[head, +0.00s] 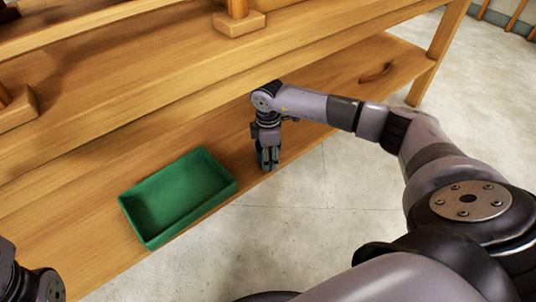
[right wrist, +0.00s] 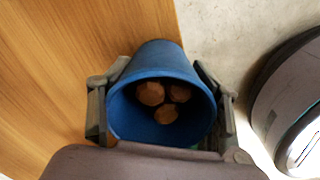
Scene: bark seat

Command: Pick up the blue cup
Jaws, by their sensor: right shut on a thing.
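The blue cup (right wrist: 160,58) shows in the right wrist view, with its open mouth facing the camera. Three brown lumps (right wrist: 164,100) lie inside it. My right gripper (head: 268,164) is shut on the cup, one finger on each side of it. In the head view the gripper points down at the front edge of the lower wooden shelf (head: 75,220), right of the green tray. The cup is mostly hidden there by the gripper, and I cannot tell whether it touches the shelf. Part of my left arm shows at the lower left; its gripper is out of view.
An empty green tray (head: 229,187) sits on the shelf left of my right gripper. A brown curved object (head: 376,73) lies farther right on the shelf. Wooden boards and a post (head: 240,20) rise behind. Open concrete floor (head: 310,200) lies in front of the shelf.

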